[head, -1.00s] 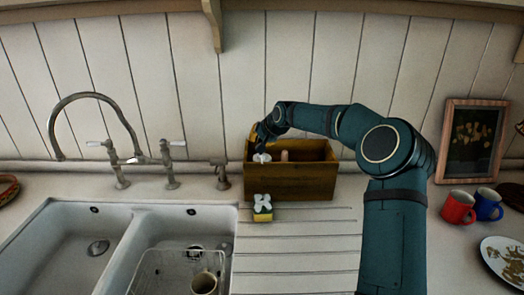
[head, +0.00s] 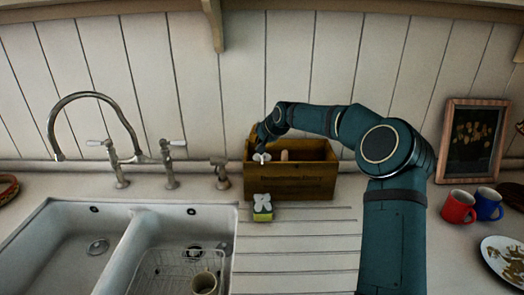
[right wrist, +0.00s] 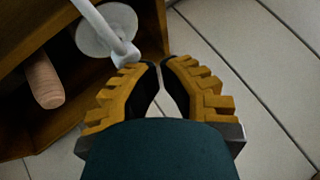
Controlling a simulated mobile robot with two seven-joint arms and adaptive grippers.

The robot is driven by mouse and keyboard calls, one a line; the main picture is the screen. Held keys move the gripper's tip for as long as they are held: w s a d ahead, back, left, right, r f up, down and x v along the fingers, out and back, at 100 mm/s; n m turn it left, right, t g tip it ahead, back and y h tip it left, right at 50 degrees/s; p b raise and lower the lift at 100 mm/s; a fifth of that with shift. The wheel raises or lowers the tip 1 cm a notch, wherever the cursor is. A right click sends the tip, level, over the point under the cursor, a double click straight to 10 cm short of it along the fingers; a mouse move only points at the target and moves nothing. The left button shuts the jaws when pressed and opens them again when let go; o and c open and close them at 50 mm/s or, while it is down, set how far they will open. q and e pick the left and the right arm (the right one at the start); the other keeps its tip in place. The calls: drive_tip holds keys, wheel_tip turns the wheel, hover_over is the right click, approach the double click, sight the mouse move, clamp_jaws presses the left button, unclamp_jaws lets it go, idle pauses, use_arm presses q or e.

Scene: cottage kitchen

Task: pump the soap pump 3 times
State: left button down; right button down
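A white pump head with a long spout and round collar (right wrist: 92,38), which I take for the soap pump, stands in a wooden box. In the head view its white top (head: 261,158) shows at the box's left end; its lower body is hidden by the box. My right gripper (right wrist: 160,65) has its yellow-padded fingertips drawn together, with only a narrow gap and nothing seen between them. The tips are beside the white spout end; I cannot tell whether they touch it. My left gripper is not in view.
The wooden box (head: 290,186) also holds a wooden-looking rod (right wrist: 42,82). A yellow-green block with a white lobed top (head: 262,207) is in front. A double sink (head: 65,250) and tap (head: 122,172) lie left; red (head: 457,208) and blue (head: 487,205) mugs stand right.

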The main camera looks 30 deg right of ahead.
drive_tip(key=shift+f, duration=0.3)
drive_tip(key=shift+r, duration=0.4)
drive_tip(key=shift+r+p, duration=0.1)
drive_tip(key=shift+p, duration=0.2)
drive_tip(key=shift+r+p, duration=2)
drive_tip(key=shift+r, duration=1)
drive_tip(key=shift+f, duration=0.1)
